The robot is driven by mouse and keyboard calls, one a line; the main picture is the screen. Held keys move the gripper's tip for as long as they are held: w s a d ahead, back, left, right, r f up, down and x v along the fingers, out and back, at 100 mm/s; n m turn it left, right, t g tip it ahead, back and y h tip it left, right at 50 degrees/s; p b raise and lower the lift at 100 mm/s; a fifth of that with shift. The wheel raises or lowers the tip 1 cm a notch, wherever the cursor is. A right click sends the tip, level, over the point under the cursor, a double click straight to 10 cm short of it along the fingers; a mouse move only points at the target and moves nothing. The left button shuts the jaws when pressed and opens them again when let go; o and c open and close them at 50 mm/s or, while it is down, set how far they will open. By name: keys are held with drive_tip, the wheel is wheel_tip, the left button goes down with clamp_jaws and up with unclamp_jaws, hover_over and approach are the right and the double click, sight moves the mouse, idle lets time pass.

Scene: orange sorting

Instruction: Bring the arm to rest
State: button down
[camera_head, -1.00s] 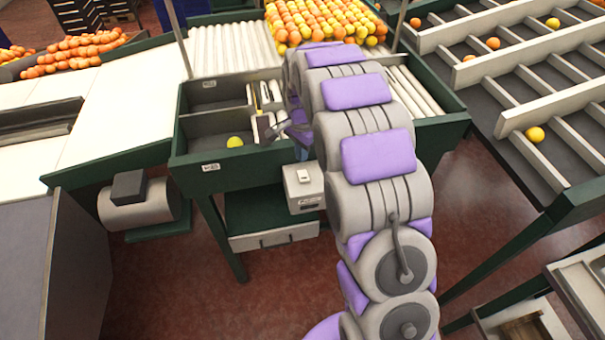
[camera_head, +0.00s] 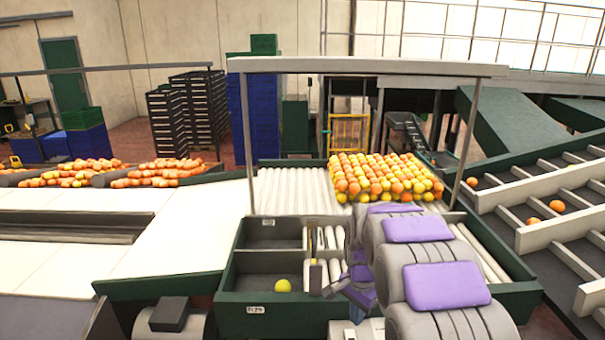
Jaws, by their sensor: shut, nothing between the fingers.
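My arm, grey with purple panels, rises from the lower right and reaches over the green sorting station. My gripper (camera_head: 316,278) is at the right side of the front dark bin (camera_head: 250,265). It is shut and empty, though the arm partly hides it. A single yellow-green fruit (camera_head: 283,286) lies on the floor of that bin, to the left of my gripper and apart from it.
A pile of orange and yellow fruit (camera_head: 385,177) sits on the rollers behind my arm. A second dark bin (camera_head: 270,234) lies behind the front one. A white sloped surface (camera_head: 185,230) is at left, divided fruit lanes (camera_head: 550,235) at right. A post (camera_head: 247,150) stands near the bins.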

drive_tip(key=s+r+n+g+b, duration=0.1)
drive_tip(key=s+n, duration=0.9)
drive_tip(key=s, duration=2.7)
drive_tip(key=r+b, duration=0.2)
drive_tip(key=b, duration=0.1)
drive_tip(key=shift+s+n+g, duration=0.3)
drive_tip(key=shift+s, duration=0.1)
drive_tip(key=shift+a, duration=0.1)
